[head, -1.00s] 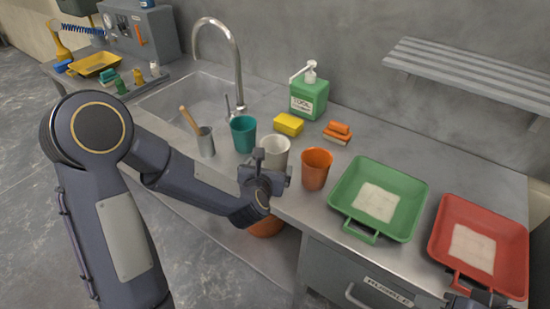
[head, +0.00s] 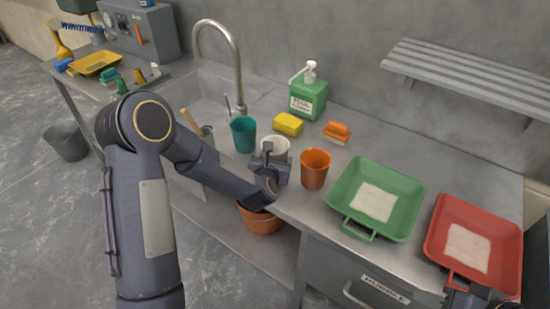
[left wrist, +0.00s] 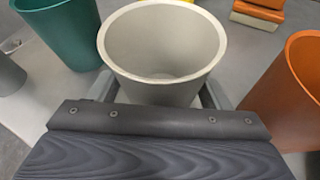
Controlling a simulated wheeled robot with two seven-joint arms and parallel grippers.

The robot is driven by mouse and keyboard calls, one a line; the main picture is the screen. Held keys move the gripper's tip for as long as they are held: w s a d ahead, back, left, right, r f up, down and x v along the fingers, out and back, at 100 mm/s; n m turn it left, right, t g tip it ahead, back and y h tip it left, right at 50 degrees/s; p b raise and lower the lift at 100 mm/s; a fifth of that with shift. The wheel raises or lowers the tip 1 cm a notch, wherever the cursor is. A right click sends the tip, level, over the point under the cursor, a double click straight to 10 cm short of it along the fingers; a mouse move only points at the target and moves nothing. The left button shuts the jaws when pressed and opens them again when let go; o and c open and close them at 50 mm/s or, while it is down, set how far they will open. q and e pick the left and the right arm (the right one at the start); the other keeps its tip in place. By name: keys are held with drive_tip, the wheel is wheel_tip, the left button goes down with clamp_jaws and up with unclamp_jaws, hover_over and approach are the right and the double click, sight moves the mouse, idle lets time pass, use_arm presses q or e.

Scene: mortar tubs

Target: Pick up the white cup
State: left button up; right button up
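The white cup (head: 281,147) stands upright on the steel counter, between the teal cup (head: 243,134) and the orange cup (head: 315,168). My left gripper (head: 268,160) is at the cup's near side and hides part of it. In the left wrist view the white cup (left wrist: 162,50) is empty and close. The left gripper's fingers (left wrist: 160,92) lie on either side of its body, apparently open with small gaps; their tips are partly hidden behind it. Only a dark part of my right gripper (head: 470,298) shows at the bottom right edge, below the red tray.
A green tray (head: 346,200) and a red tray (head: 508,245) sit to the right. A yellow sponge (head: 288,124), an orange brush (head: 337,132) and a green soap bottle (head: 309,98) are behind the cups.

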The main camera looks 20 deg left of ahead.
use_arm(q)
drive_tip(key=c, duration=0.6)
drive_tip(key=shift+r, duration=0.15)
